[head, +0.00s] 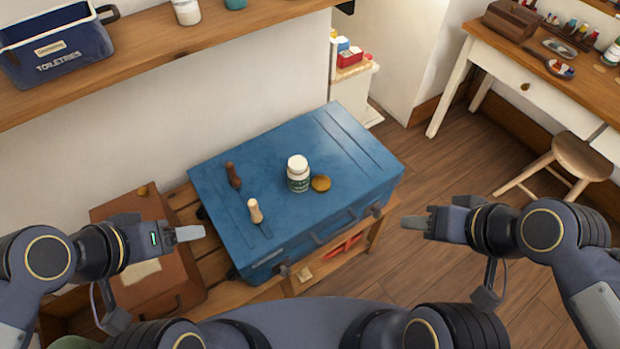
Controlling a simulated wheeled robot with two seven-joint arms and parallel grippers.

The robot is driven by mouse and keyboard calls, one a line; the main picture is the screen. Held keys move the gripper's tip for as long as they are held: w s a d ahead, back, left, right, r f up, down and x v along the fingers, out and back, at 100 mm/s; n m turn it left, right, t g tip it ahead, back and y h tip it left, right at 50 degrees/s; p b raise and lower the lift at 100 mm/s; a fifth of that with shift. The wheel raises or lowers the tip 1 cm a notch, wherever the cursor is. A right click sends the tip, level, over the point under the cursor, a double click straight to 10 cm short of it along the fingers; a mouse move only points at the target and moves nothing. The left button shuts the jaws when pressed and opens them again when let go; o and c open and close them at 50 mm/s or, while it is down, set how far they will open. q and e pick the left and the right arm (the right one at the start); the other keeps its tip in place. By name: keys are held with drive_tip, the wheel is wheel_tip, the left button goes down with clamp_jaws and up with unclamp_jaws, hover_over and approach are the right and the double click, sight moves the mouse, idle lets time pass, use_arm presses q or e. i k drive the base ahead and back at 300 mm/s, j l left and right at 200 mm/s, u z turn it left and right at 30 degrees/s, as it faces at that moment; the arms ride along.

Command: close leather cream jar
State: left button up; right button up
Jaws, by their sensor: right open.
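My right gripper (409,222) is open and empty, off the chest's right side. My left gripper (195,233) is left of the chest, seen edge-on, with nothing visible in it; its finger gap does not show.
A dark brown-handled tool (233,175) and a pale wooden-handled tool (255,211) lie on the chest's left part. A shelf (150,50) with a toiletries bin (55,48) runs above at the back left. A brown case (165,290) sits at left. A desk and stool (580,155) stand right.

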sight(297, 170)
drive_tip(key=l+u, duration=0.1)
drive_tip(key=u, duration=0.35)
drive_tip(key=l+u, duration=0.1)
drive_tip(key=u, duration=0.35)
drive_tip(key=l+u, duration=0.1)
drive_tip(key=u, duration=0.3)
drive_tip(key=l+u, duration=0.1)
drive_tip(key=u, duration=0.35)
drive_tip(key=k+l+u, duration=0.25)
drive_tip(key=l+u, duration=0.2)
drive_tip(key=k+l+u, duration=0.4)
drive_tip(key=k+l, duration=0.3)
drive_tip(key=l, duration=0.2)
